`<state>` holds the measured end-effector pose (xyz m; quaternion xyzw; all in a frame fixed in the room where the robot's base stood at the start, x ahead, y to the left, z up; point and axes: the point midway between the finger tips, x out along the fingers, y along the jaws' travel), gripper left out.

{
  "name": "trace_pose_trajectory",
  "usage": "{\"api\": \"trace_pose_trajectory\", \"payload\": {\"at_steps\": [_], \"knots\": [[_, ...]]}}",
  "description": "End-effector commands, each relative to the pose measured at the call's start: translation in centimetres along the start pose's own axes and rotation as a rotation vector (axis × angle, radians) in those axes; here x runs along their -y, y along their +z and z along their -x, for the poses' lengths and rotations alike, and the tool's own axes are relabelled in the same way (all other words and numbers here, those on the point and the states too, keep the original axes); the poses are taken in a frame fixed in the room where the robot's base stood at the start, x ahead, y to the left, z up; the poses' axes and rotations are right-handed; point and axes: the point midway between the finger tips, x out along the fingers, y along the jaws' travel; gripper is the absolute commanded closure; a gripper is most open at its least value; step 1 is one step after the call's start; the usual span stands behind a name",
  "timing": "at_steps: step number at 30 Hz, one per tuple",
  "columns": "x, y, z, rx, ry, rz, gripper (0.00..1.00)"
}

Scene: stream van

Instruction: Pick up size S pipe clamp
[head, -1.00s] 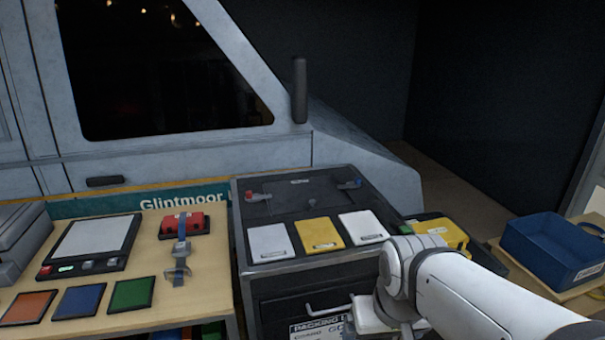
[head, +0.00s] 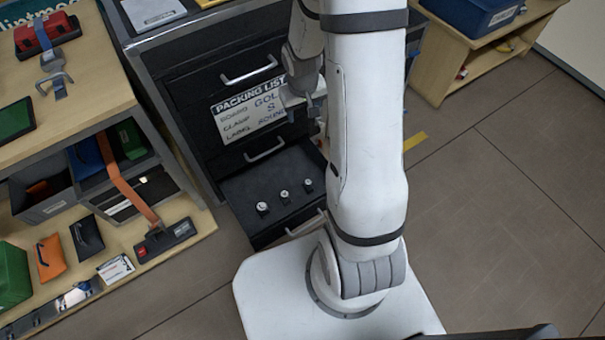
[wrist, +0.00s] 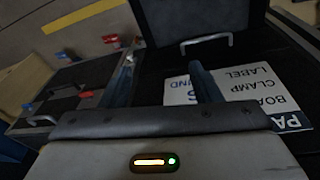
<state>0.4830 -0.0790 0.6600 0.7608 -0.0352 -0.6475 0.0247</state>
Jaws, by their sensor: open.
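Three small pipe clamps stand in a row in the open bottom drawer (head: 240,205) of the dark cabinet: a left one (head: 262,207), a middle one (head: 284,194) and a right one (head: 307,183). They look silvery and dark, and their size marks are too small to read. My gripper (head: 305,105) is above the drawer, in front of the cabinet's packing list. In the wrist view my gripper (wrist: 163,68) has its two dark fingers apart with nothing between them. No pipe clamp is clear in that view.
The packing list (head: 250,112) shows S on its clamp line. Drawer handles (head: 250,70) stick out nearby. A wooden shelf unit (head: 190,225) with bins is at left; a table (head: 450,65) with a blue bin (head: 480,14) is at upper right. Floor (head: 510,200) at right is clear.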

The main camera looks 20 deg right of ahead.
Motion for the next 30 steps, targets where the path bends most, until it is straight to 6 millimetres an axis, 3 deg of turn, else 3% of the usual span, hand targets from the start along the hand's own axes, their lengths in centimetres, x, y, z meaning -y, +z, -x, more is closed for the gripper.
{"api": "trace_pose_trajectory", "payload": {"at_steps": [1,9,12,15,19,30], "knots": [[-0.1,0.4,-4.9,0.015,-0.003,0.0,0.43],[-0.5,2.1,-22.5,0.035,-0.034,0.007,0.43],[-0.4,3.4,-28.3,0.039,-0.051,0.007,0.43],[-0.2,4.7,-32.6,0.041,-0.066,0.006,0.43],[0.0,5.8,-35.8,0.041,-0.081,0.006,0.43],[0.4,6.3,-39.6,0.04,-0.085,0.006,0.43]]}}
